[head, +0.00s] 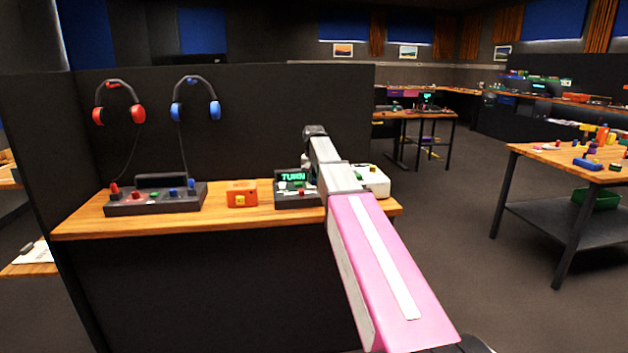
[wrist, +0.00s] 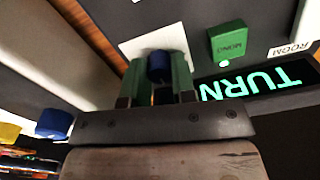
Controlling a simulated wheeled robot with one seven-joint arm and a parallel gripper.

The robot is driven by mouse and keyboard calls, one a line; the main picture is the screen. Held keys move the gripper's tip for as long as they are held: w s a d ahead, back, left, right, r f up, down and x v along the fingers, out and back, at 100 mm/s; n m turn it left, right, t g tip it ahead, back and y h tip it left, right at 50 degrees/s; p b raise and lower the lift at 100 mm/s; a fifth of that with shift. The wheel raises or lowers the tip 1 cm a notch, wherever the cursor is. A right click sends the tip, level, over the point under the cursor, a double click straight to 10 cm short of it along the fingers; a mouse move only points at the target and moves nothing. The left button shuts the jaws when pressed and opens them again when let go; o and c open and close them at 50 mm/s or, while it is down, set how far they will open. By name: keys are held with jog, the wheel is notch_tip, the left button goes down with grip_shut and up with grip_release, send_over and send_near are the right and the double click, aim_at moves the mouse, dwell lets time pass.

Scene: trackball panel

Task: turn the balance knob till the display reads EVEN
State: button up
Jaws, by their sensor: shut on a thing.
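The display in the head view (head: 293,177) shows TURN in green letters on a dark panel on the wooden bench. It also shows in the wrist view (wrist: 262,84), upside down and partly cut off by my gripper. A blue knob (wrist: 159,66) stands on a white plate on the panel; no label naming it is readable. My gripper (wrist: 158,72) has its two green fingers on either side of this knob and is shut on it. In the head view my arm hides the gripper and knob.
A green MONO button (wrist: 228,41) and a ROOM label (wrist: 291,50) lie beside the display. Another blue piece (wrist: 55,123) is at left. An orange box (head: 242,194) and a headphone console (head: 150,205) stand left of the panel, a white device (head: 374,181) right.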

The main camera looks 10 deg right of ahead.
dwell(0.3)
jog(key=o, duration=0.9)
notch_tip(320, 180, up, 11)
jog(key=shift+f, duration=0.1)
